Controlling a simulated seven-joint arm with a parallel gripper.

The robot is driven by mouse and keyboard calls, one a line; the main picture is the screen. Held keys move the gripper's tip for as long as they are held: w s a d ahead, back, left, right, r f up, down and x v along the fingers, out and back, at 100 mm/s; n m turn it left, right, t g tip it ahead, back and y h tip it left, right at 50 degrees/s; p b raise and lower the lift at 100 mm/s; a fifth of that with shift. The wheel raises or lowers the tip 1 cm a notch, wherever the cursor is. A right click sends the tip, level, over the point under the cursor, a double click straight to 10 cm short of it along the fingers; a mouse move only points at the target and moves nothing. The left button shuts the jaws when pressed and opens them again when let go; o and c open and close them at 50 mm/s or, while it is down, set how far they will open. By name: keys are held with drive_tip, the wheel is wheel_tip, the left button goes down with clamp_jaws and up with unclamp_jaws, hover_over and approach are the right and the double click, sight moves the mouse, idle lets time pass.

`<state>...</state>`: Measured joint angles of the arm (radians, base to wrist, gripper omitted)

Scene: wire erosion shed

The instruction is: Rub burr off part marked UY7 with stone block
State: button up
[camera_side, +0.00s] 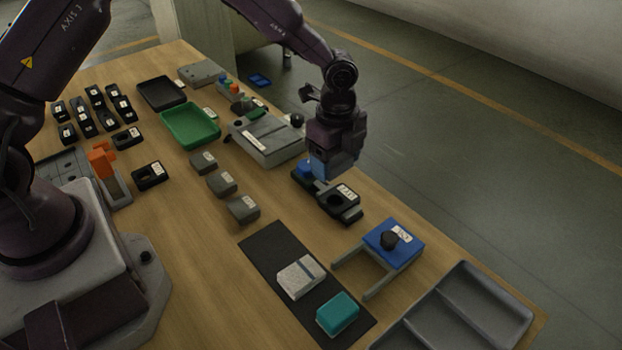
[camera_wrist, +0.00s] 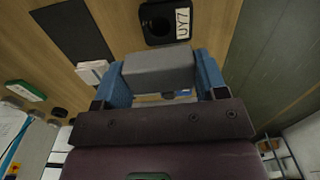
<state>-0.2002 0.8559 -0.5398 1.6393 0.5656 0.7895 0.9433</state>
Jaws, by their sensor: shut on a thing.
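My gripper (camera_side: 330,172) points down over the right side of the bench. In the wrist view its blue fingers are shut on a plain grey stone block (camera_wrist: 158,68). In the side view I cannot make out the block behind the fingers. The part marked UY7 (camera_wrist: 160,30) is black with a round hole and a white label, just beyond the block in the wrist view. In the side view a black part with a white label (camera_side: 338,203) sits in a dark holder just below and right of the gripper. I cannot tell whether the block touches it, and no burr is discernible.
A dark mat (camera_side: 265,247) carries a pale block (camera_side: 300,277) and a teal block (camera_side: 338,314). A blue-topped fixture (camera_side: 393,243) and a grey divided tray (camera_side: 520,312) stand nearby. Several grey labelled blocks, a green tray (camera_side: 190,124) and black parts lie leftward.

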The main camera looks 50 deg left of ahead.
sight(330, 191)
drive_tip(key=shift+w+a+r, duration=0.1)
drive_tip(key=shift+a+r, duration=0.05)
drive_tip(key=shift+r, duration=0.05)
drive_tip(key=shift+f, duration=3.95)
drive_tip(key=shift+s+f, duration=0.2)
drive_tip(key=shift+s, duration=0.2)
drive_tip(key=shift+c, duration=0.3)
drive_tip(key=shift+s, duration=1.55)
drive_tip(key=shift+w, duration=1.95)
drive_tip(key=shift+s, duration=2)
drive_tip(key=shift+w, duration=2.05)
drive_tip(key=shift+s+r, duration=0.1)
drive_tip(key=shift+r, duration=4.1)
